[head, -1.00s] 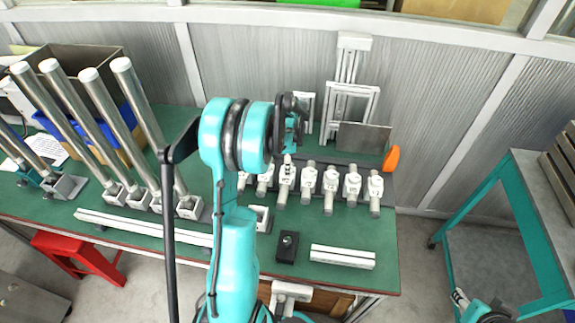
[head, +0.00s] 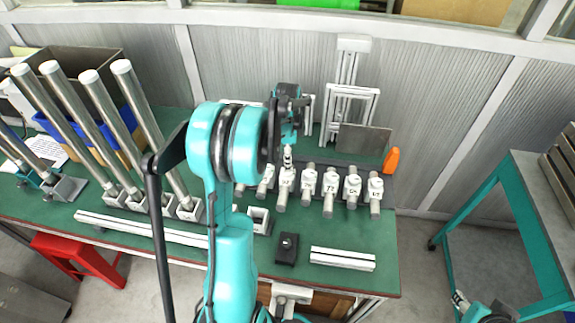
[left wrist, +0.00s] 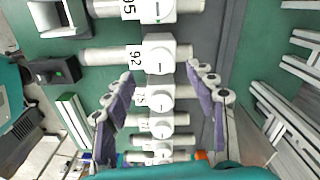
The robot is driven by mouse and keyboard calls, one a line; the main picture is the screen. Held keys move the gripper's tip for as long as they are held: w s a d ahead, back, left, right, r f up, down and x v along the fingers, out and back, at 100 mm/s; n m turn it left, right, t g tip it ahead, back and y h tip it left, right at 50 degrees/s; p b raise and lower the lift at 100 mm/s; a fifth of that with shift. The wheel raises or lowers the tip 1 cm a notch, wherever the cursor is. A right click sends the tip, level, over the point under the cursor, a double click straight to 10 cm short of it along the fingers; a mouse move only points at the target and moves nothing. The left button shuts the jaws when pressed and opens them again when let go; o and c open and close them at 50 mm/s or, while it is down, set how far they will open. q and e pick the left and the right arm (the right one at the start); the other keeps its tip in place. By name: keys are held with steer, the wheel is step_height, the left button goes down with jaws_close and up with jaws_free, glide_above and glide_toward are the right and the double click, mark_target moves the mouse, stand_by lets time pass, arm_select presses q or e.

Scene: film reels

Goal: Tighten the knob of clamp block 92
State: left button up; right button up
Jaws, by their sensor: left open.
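Clamp block 92 (head: 285,182) stands in the row of clamp blocks on the green bench, second from the left of those clearly visible. In the left wrist view, block 92 (left wrist: 133,56) lies across the upper middle with its number legible and a round white knob (left wrist: 158,61) facing the camera. My left gripper (head: 288,153) is above block 92 in the head view. Its purple-padded fingers (left wrist: 161,80) are spread and empty, apart on either side of the row. No contact with the knob shows. My right gripper (head: 461,299) is at the lower right, partly cut off, its fingers unclear.
Block 95 (left wrist: 142,9) adjoins block 92; several more blocks (head: 352,184) continue right towards an orange object (head: 391,160). A black box (head: 287,248) and white rails (head: 342,258) lie in front. Tall metal tubes (head: 90,120) stand left. Frames (head: 350,103) stand behind.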

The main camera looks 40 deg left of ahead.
arm_select(q)
step_height(320, 180, up, 7)
stand_by(0.3)
stand_by(0.4)
steer(key=s+d+r+n+t, duration=0.1)
steer(key=s+d+r+n, duration=0.15)
steer(key=d, duration=0.45)
steer(key=s+d+r+n+t, duration=0.2)
steer(key=s+d+r, duration=0.1)
steer(key=d, duration=0.4)
steer(key=s+d+f+n+t, duration=0.2)
steer(key=s+d+n+t, duration=0.2)
steer(key=s+d, duration=0.5)
steer(key=shift+s+d+f+n, duration=0.4)
steer(key=shift+d+n, duration=0.45)
steer(key=shift+d, duration=0.2)
